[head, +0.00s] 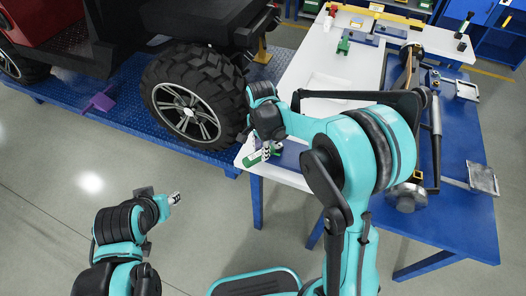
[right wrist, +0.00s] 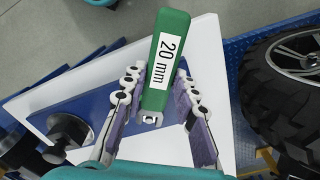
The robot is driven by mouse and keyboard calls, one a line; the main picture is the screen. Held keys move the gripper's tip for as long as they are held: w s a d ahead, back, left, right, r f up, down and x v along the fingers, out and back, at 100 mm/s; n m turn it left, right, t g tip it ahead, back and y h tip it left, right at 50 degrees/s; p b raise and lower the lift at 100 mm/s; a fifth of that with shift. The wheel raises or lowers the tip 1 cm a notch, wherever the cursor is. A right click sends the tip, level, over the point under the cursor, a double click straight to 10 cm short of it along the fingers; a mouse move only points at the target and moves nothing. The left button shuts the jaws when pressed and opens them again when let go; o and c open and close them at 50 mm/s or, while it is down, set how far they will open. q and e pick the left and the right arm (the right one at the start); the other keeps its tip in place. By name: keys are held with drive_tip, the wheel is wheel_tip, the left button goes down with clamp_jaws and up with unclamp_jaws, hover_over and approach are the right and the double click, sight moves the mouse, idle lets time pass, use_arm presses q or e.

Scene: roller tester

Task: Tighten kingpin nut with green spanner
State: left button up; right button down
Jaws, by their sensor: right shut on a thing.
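The green spanner (right wrist: 168,60) has a white "20 mm" label and lies between the fingers of my right gripper (right wrist: 160,108), which is shut on it. In the head view the spanner (head: 254,157) shows as a small green piece below my right gripper (head: 266,147), at the white table's near left corner. My left gripper (head: 173,198) is low over the floor at left, apart from everything; its finger opening is too small to judge. An axle assembly (head: 407,196) lies on the blue table at right, partly behind my right arm. I cannot pick out the kingpin nut.
The white tabletop (head: 305,72) holds a green fixture (head: 344,46) and a yellow bar (head: 384,14) farther back. A large vehicle wheel (head: 190,105) stands on the blue ramp (head: 110,110) close left of my right gripper. A dark round part (right wrist: 68,130) sits on a blue plate.

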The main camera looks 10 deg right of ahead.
sight(248, 158)
drive_tip(key=shift+w, duration=0.2)
drive_tip(key=shift+w+a+m, duration=0.1)
drive_tip(key=shift+m, duration=0.3)
drive_tip(key=shift+s+n, duration=0.2)
drive_tip(key=shift+n, duration=0.1)
drive_tip(key=shift+s+a, duration=0.3)
drive_tip(key=shift+a, duration=0.45)
drive_tip(key=shift+s+a, duration=0.35)
drive_tip(key=shift+a, duration=0.4)
drive_tip(key=shift+s+a, duration=0.3)
drive_tip(key=shift+a, duration=0.45)
drive_tip(key=shift+r, duration=0.1)
